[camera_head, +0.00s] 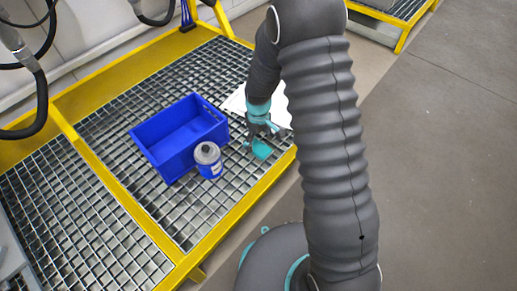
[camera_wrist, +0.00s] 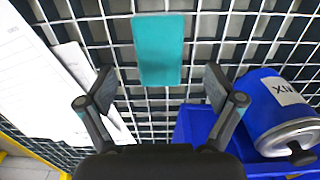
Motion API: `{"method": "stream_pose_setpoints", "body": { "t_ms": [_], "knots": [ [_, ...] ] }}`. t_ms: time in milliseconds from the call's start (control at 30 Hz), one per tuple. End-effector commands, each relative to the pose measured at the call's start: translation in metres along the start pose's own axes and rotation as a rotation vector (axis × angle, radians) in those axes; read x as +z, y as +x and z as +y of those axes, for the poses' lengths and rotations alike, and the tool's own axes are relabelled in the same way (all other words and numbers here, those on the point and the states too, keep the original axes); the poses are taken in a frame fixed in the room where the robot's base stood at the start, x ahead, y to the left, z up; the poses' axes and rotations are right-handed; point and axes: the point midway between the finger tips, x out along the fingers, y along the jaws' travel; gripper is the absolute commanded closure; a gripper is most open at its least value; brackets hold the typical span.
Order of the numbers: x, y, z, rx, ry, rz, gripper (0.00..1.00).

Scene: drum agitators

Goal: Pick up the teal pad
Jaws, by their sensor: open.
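The teal pad (camera_wrist: 158,50) is a flat rectangle lying on the metal grating, at the upper middle of the wrist view. In the head view the teal pad (camera_head: 262,149) shows just below my gripper (camera_head: 266,130), near the yellow front edge. In the wrist view my gripper (camera_wrist: 160,92) is open and empty. Its two fingers stand apart, one on each side below the pad's lower edge in the picture. I cannot tell the exact height above the pad.
A blue crate (camera_head: 163,157) stands left of the pad, with a blue and grey can (camera_head: 208,161) beside it at its front right corner. White sheets (camera_wrist: 35,85) lie left in the wrist view. A yellow frame (camera_head: 245,205) edges the grating (camera_head: 110,245).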

Motion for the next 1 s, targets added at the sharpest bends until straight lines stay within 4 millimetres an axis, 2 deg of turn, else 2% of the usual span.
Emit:
{"method": "stream_pose_setpoints", "body": {
  "t_ms": [233,500,533,700,733,1000],
  "knots": [
    [0.003,0.036,0.001,-0.002,0.0,-0.003,0.08],
    [0.003,0.041,0.001,-0.001,0.0,-0.001,0.08],
    [0.003,0.041,0.001,-0.001,0.0,-0.001,0.11],
    [0.003,0.041,0.001,-0.001,0.0,-0.001,0.53],
    [0.003,0.041,0.001,-0.001,0.0,-0.001,0.59],
    [0.003,0.041,0.001,-0.001,0.0,-0.001,0.63]
  ]
}}
